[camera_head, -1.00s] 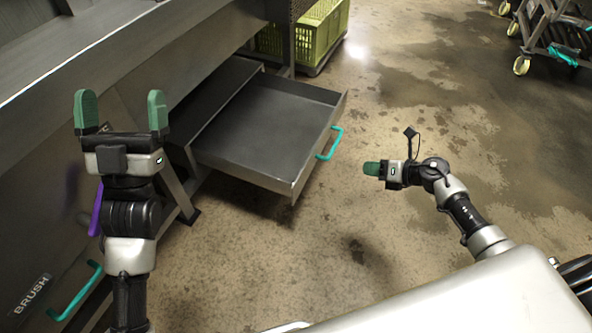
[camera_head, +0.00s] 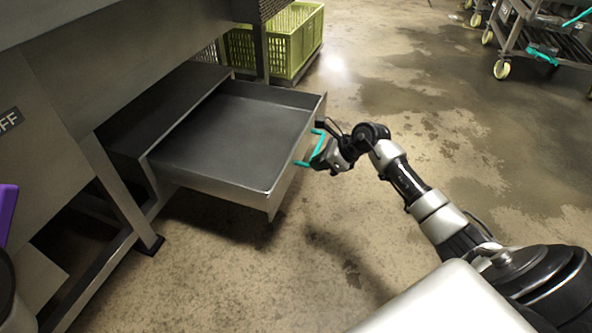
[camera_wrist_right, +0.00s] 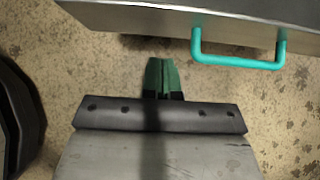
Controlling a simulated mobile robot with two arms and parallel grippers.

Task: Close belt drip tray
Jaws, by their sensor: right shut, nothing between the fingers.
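The belt drip tray (camera_head: 225,135) is a shallow grey metal drawer, pulled out from under the machine on the left. Its teal handle (camera_head: 311,150) is on the outer front face. The handle also shows in the right wrist view (camera_wrist_right: 238,62), on the tray's front edge (camera_wrist_right: 150,20). My right gripper (camera_head: 320,158) is at the handle in the head view. In the right wrist view its green fingertips (camera_wrist_right: 162,75) are together and empty, just left of the handle and in front of the tray face. My left gripper is out of view.
A yellow-green crate (camera_head: 285,45) stands behind the tray. A machine leg (camera_head: 125,200) stands at the tray's near left. A wheeled cart (camera_head: 540,40) is at the back right. The wet concrete floor (camera_head: 420,110) right of the tray is clear.

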